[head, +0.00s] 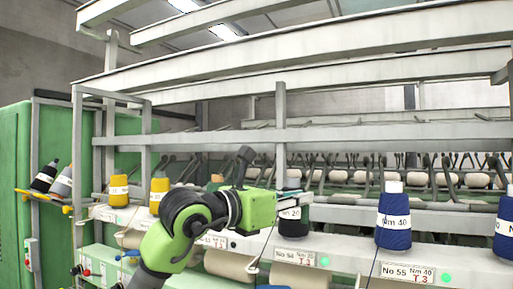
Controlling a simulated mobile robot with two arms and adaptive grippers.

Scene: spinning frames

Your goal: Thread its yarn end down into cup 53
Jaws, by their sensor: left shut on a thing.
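My left gripper (291,194) reaches in from the left, in front of the upper part of a black yarn cone (293,223) labelled Nm 20. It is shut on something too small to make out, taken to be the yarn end. The black cone stands upright above the plate No 54 (294,257). A dark thread (266,246) hangs down beside it. A plate partly behind my arm (213,240) has a hard-to-read number. Cup 53 cannot be made out; my arm covers much of that area. My right gripper is not in view.
A blue cone (394,220) labelled Nm 40 stands above plate No 55 (407,273). Another blue cone (505,228) is at the right edge. Two yellow cones (118,190) (159,192) stand at left. A grey rail (360,137) and post (281,120) rise behind the gripper.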

